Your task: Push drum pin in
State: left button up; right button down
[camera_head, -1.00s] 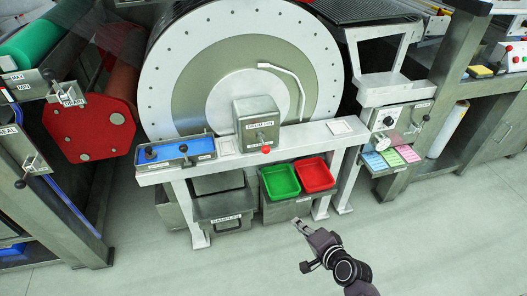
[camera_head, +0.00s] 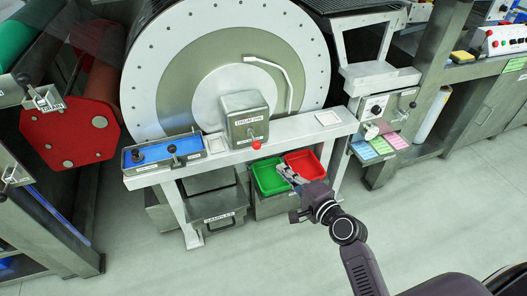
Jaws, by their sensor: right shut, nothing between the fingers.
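The drum pin unit is a grey metal box (camera_head: 246,117) labelled "DRUM PIN", standing on the white bench in front of the big drum (camera_head: 185,75). A red knob (camera_head: 256,145) sticks out from the lower front of the box. My right gripper (camera_head: 284,170) is shut and empty. In the picture it lies just below and right of the red knob, overlapping the green and red trays; I cannot tell its exact depth. It does not appear to touch the knob. My left gripper is not in view.
The white bench (camera_head: 222,158) carries a blue panel (camera_head: 163,152) with black knobs at its left. A green tray (camera_head: 268,180) and a red tray (camera_head: 306,164) sit below its front edge. A red roller end (camera_head: 80,143) is at left. The floor in front is clear.

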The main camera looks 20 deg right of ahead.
aim_at(259, 148)
jog(key=x, duration=1.2)
jog(key=shift+w, duration=0.1)
